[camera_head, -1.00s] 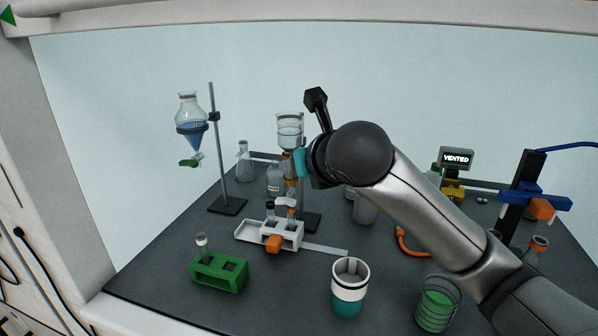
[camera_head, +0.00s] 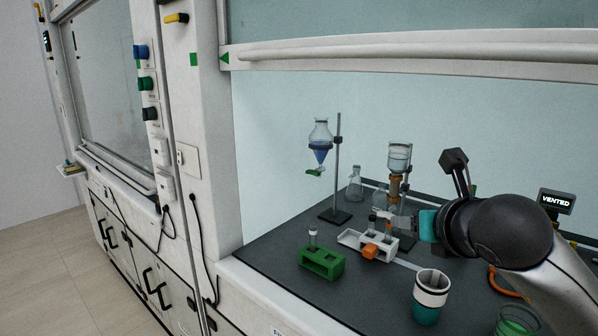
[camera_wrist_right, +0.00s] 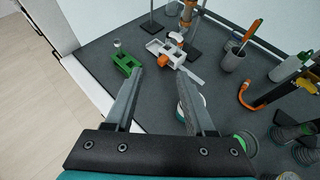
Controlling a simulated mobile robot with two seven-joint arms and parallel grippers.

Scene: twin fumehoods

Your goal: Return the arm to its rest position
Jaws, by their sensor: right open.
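My right arm comes in from the right in the head view. Its gripper (camera_head: 382,215) points left, with its fingers over the white rack area of the bench. In the right wrist view the two grey fingers of my right gripper (camera_wrist_right: 158,84) are spread apart with nothing between them, above the dark bench top. A white-and-teal cup (camera_head: 430,293) stands in front of the arm, and in the wrist view it is partly hidden behind a finger. My left gripper is in neither view.
The dark bench holds a green rack (camera_head: 322,263), a white rack (camera_head: 372,246), a stand with a separating funnel (camera_head: 321,143), a filter stand (camera_head: 398,160) and an orange tube (camera_head: 505,284). A second fumehood (camera_head: 105,85) stands left. The floor (camera_head: 60,262) there is clear.

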